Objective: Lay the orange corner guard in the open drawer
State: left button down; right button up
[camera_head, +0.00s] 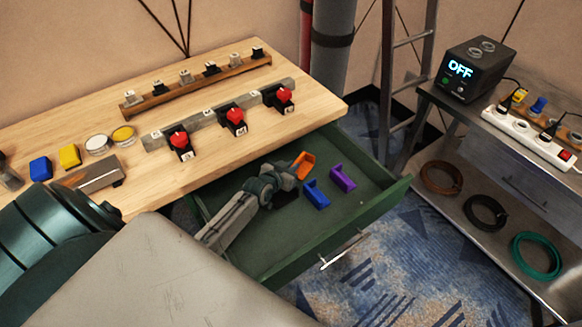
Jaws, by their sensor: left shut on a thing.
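The orange corner guard (305,164) is at the tip of my left gripper (294,172), which is shut on it over the open drawer. The gripper's own body partly hides the grip. The green drawer (265,237) is pulled out from under the wooden workbench. A blue corner guard (315,196) and a purple corner guard (342,178) lie on its floor, just right of the gripper. I cannot tell whether the orange guard touches the drawer floor. My right gripper is out of view.
The wooden workbench (215,101) carries red-knobbed switches (236,117), blue and yellow blocks and small round tins. At right, a metal cart (483,122) holds a black box reading OFF (473,69), a power strip and cable coils.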

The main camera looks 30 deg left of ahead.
pick_arm(q)
jog(key=shift+f, duration=0.1)
jog(key=c, duration=1.9)
grip_release()
jog(key=shift+f, duration=0.1)
jog(key=shift+c, duration=0.2)
jog(key=o, duration=0.4)
jog(key=shift+o, duration=0.2)
jog(key=shift+s+r, duration=0.1)
jog(key=shift+r, duration=0.25)
jog(key=p+v, duration=0.1)
jog(key=v, duration=0.9)
jog(key=shift+s+r, duration=0.1)
jog(key=shift+s, duration=0.2)
jog(key=shift+s+r, duration=0.2)
jog(key=shift+s, duration=0.25)
